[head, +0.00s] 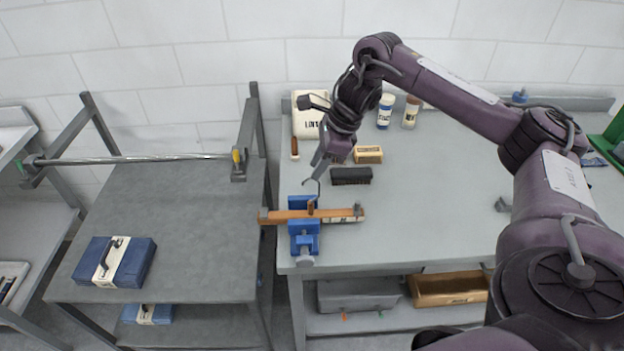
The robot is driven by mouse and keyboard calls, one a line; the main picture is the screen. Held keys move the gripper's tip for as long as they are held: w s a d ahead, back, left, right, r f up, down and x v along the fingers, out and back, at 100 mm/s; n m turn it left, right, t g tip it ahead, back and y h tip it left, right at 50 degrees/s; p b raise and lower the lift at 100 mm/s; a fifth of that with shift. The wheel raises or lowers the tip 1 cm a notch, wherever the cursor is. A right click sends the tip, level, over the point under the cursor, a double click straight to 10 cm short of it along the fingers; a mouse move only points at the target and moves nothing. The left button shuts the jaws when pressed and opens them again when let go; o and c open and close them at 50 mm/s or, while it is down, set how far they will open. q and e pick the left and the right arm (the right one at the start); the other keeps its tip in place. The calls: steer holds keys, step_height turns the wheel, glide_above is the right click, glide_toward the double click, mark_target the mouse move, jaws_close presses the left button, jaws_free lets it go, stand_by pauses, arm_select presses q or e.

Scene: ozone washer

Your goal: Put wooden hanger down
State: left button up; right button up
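The wooden hanger (335,214) is a straight light-brown bar with grey clips at its ends and a thin dark hook rising from its middle. It lies level across the blue vise (304,238) at the left front edge of the workbench. I cannot tell whether the vise jaws touch it. My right gripper (319,169) points down just above the hook, coming from the right. Its fingers are small and partly merge with the hook, so I cannot tell whether they are open or shut on it. My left gripper is out of view.
The grey workbench (440,215) holds a dark brush (351,176), a small tan box (368,155), bottles (385,110) and a white container (308,120) towards the wall. Left is a grey cart (190,215) with a blue case (114,262) and a metal rail (135,159). The bench middle is clear.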

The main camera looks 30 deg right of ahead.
steer(key=p+v, duration=0.3)
steer(key=v, duration=0.4)
steer(key=shift+r+p, duration=0.2)
steer(key=shift+p, duration=0.15)
